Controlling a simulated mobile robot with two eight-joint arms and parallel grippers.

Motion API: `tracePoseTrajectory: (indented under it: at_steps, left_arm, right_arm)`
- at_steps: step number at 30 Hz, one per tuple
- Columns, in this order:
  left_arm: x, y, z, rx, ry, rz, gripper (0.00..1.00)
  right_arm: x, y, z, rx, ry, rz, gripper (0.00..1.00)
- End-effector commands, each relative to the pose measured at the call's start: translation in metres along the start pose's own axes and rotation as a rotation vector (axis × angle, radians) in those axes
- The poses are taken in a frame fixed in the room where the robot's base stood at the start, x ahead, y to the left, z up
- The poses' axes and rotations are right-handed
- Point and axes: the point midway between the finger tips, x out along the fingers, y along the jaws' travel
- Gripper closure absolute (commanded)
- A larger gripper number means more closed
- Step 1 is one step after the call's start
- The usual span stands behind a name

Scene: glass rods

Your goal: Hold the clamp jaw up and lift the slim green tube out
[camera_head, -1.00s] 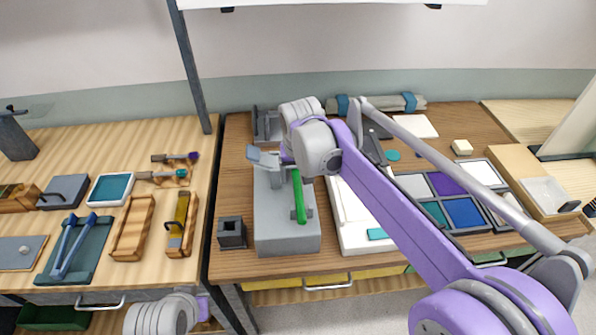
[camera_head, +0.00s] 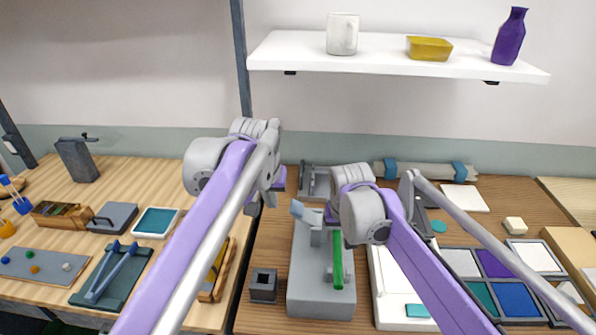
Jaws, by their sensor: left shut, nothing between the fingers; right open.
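The slim green tube (camera_head: 338,262) is at the right side of a grey clamp block (camera_head: 310,290) on the brown table. The clamp's pale grey-blue lever (camera_head: 306,212) sticks up tilted at the block's back left. My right gripper (camera_head: 333,214) is open just behind the top of the tube, beside the clamp. My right arm's wrist partly hides it, so contact cannot be told. My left gripper (camera_head: 254,207) is shut and empty, in the air left of the clamp.
A small dark square holder (camera_head: 263,285) stands left of the block. A white tray (camera_head: 392,300) and a colored-panel case (camera_head: 480,280) lie to the right. A shelf (camera_head: 390,60) hangs above with a mug, yellow bowl and purple bottle.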

Motion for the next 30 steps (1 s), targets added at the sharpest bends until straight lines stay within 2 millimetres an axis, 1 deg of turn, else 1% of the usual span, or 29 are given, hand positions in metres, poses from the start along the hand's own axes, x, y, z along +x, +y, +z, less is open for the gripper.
tracePoseTrajectory:
  at_steps: [1, 3, 6, 9, 12, 17, 20, 27, 30]
  left_arm:
    - [0.001, 0.009, -0.019, 0.003, -0.006, 0.0, 1.0]
    - [0.001, 0.019, -0.038, 0.002, -0.015, -0.001, 1.0]
    - [0.004, 0.032, -0.059, 0.001, -0.026, -0.003, 1.0]
    - [0.007, 0.042, -0.073, 0.002, -0.033, -0.005, 1.0]
    - [0.009, 0.049, -0.081, 0.001, -0.039, -0.007, 1.0]
    - [0.015, 0.053, -0.084, 0.0, -0.043, -0.009, 1.0]
    - [0.027, 0.053, -0.08, -0.001, -0.043, -0.009, 1.0]
    - [0.062, 0.052, -0.065, -0.001, -0.042, -0.009, 1.0]
    - [0.071, 0.052, -0.061, -0.001, -0.042, -0.009, 1.0]
  right_arm:
    - [0.0, 0.0, 0.0, 0.0, 0.0, 0.0, 0.25]
    - [0.0, 0.0, 0.0, 0.0, 0.0, 0.0, 0.25]
    - [0.0, 0.0, 0.0, 0.0, 0.0, 0.0, 0.25]
    - [0.0, 0.0, 0.0, 0.0, 0.0, 0.0, 0.25]
    - [0.0, 0.0, 0.0, 0.0, 0.0, 0.0, 0.25]
    - [0.0, 0.0, 0.0, 0.0, 0.0, 0.0, 0.25]
    - [0.0, 0.0, 0.0, 0.0, 0.0, 0.0, 0.25]
    - [0.0, 0.0, 0.0, 0.0, 0.0, 0.0, 0.25]
    - [0.0, 0.0, 0.0, 0.0, 0.0, 0.0, 0.25]
